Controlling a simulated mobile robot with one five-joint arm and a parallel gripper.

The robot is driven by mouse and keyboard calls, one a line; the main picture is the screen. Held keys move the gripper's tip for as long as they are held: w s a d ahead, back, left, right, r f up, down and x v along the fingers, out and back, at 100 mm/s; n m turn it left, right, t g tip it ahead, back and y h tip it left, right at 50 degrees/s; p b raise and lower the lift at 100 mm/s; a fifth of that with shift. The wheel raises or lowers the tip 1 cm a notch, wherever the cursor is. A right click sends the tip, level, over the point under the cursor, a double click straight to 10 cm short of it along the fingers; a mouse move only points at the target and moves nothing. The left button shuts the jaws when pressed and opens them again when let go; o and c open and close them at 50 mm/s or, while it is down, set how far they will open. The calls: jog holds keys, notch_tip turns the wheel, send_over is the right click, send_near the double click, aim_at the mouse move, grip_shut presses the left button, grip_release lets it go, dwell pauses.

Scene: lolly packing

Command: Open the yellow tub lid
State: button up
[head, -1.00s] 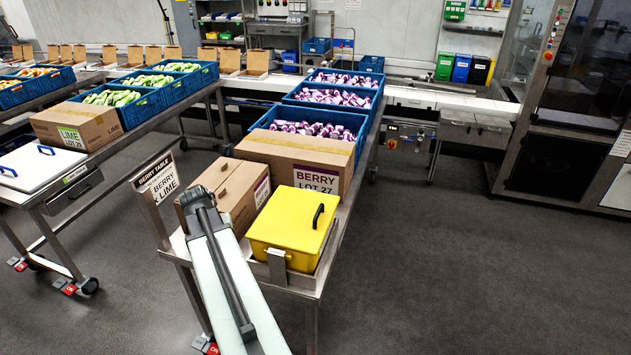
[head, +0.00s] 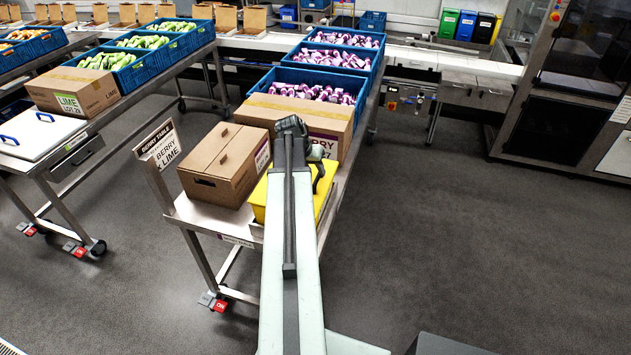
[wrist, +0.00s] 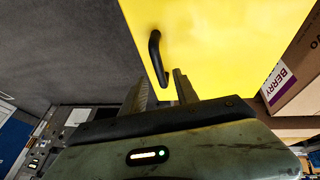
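The yellow tub (head: 258,197) stands on the near end of the steel table in the head view, largely covered by my arm. Its yellow lid (wrist: 215,45) fills much of the wrist view and lies closed in the part I can see. The black lid handle (wrist: 154,48) stands out from the lid, just ahead of my gripper (wrist: 160,78). My gripper is open, with its two fingers apart. The handle's near end shows in the gap between the fingertips. I cannot tell whether either finger touches it.
A closed brown carton (head: 222,168) is left of the tub, and the berry carton (head: 262,112) stands behind it. Blue crates (head: 285,80) of purple lollies are farther back. A sign (head: 158,146) rises at the table's left. Floor (head: 430,220) to the right is clear.

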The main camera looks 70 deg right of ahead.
jog(key=b+x, duration=0.1)
jog(key=x, duration=0.1)
jog(key=shift+f, duration=0.3)
jog(key=shift+r, duration=0.15)
grip_shut()
dwell(0.9)
